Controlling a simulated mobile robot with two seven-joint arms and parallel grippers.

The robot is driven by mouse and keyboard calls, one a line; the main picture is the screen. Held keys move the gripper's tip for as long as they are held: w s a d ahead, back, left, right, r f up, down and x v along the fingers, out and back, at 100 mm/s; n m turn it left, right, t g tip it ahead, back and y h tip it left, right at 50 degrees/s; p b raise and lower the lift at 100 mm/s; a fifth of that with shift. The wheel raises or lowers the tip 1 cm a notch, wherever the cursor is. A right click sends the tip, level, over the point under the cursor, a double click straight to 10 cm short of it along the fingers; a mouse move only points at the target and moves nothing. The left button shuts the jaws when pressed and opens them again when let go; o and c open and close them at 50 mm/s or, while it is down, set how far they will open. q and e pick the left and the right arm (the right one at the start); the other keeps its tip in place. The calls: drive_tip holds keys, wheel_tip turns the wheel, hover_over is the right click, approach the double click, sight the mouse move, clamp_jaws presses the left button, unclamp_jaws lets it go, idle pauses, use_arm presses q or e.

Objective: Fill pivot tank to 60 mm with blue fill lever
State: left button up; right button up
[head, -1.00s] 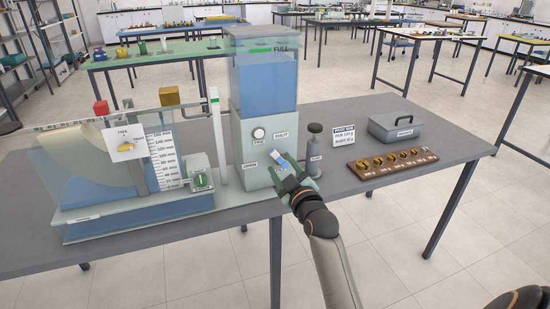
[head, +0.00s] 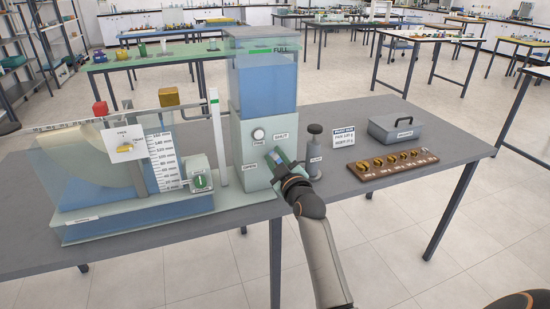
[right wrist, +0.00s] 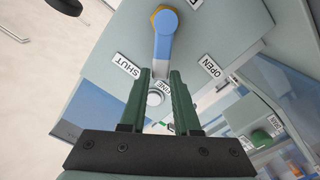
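The blue fill lever (right wrist: 164,48) hangs from a brass pivot between the SHUT and OPEN labels in the right wrist view. My right gripper (right wrist: 161,72) is open, its green fingers apart on either side of the lever's free end; contact cannot be told. In the head view this gripper (head: 279,160) covers most of the lever on the pale green supply column (head: 252,178). The pivot tank (head: 62,180) stands at left with blue water, a pale quadrant and a mm scale (head: 163,163). The exact water level is too small to read. My left gripper is out of view.
A white FINE knob (head: 258,134) sits beside the lever. A grey plunger post (head: 314,150) stands close right of my right gripper. A rack of brass weights (head: 393,166) and a grey box (head: 397,125) lie farther right. A green drain valve (head: 200,181) is at the tank's right.

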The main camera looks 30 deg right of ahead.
clamp_jaws()
